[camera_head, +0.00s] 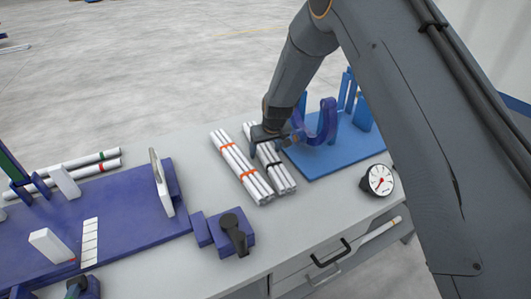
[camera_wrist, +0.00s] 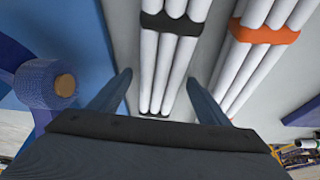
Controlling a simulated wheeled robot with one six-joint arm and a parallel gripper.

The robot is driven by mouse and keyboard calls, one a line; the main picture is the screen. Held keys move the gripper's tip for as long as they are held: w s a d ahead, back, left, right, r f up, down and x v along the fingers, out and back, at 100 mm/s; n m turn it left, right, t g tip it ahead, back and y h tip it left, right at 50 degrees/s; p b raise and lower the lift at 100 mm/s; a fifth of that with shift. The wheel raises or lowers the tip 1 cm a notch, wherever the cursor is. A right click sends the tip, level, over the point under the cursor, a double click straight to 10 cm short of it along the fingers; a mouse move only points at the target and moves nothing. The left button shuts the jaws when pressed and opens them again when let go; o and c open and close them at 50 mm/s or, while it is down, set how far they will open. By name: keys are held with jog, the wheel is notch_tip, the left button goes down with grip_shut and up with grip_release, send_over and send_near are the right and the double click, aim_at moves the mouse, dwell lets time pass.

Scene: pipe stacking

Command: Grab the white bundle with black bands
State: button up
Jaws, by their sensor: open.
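The white bundle with black bands (camera_head: 284,181) lies on the grey table in the head view, just left of the blue board. It also fills the upper middle of the wrist view (camera_wrist: 168,60), with a black band near the top and another lower down. My gripper (camera_head: 268,147) is over the far part of this bundle. In the wrist view my gripper (camera_wrist: 160,82) is open, with one finger on either side of the bundle and gaps between. I cannot tell exactly how high the fingers are above the table. The arm hides part of the bundle in the head view.
A white bundle with orange bands (camera_head: 240,167) lies close beside it on the left; it also shows in the wrist view (camera_wrist: 262,45). A blue board (camera_head: 335,160) with a purple curved holder (camera_head: 322,122) stands right. A round gauge (camera_head: 379,180) sits near the front edge.

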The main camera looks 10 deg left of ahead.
jog(key=c, duration=1.4)
